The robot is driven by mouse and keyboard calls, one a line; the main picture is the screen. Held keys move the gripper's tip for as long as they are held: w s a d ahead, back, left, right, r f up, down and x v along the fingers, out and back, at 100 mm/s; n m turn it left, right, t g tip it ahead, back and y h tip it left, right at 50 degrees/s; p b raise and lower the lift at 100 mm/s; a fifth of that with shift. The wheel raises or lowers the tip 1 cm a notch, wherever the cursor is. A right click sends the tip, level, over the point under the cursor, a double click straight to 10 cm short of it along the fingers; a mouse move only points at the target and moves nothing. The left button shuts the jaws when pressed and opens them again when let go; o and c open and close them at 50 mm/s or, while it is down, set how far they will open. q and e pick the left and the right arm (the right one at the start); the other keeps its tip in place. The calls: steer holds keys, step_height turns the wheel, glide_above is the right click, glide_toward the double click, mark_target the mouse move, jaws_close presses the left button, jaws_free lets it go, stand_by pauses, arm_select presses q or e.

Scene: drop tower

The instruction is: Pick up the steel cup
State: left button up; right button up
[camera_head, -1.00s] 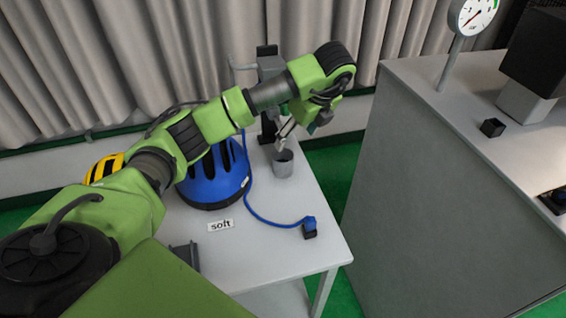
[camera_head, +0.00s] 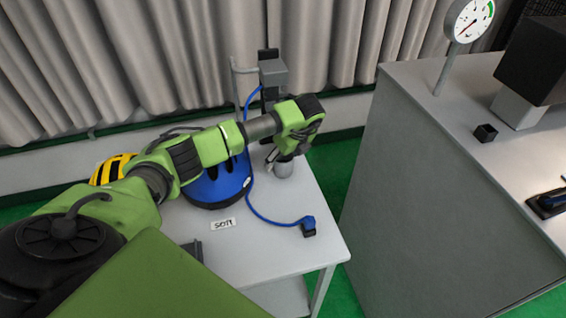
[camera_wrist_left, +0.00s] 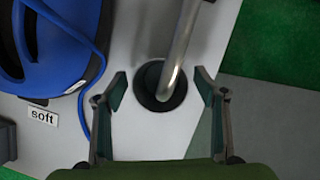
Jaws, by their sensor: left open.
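The small grey steel cup (camera_head: 285,172) stands upright on the light table near its right edge, partly covered by my gripper in the head view. In the left wrist view I look down into the cup's dark round mouth (camera_wrist_left: 149,98). My left gripper (camera_head: 276,158) is at the cup, pointing down. In the wrist view its two fingers (camera_wrist_left: 161,88) are spread apart, one on each side of the cup, with gaps showing between fingers and cup. A grey metal bar crosses over part of the cup in that view. My right gripper is not in view.
A blue helmet (camera_head: 215,188) stands left of the cup, close to my arm. A blue cable ends in a plug (camera_head: 308,226). A "soft" label (camera_head: 222,224) lies in front. A grey post device (camera_head: 272,72) stands behind. A tall grey cabinet (camera_head: 440,180) is at the right.

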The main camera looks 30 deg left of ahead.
arm_select(q)
steer(key=c, duration=1.4)
steer(key=shift+o, duration=0.2)
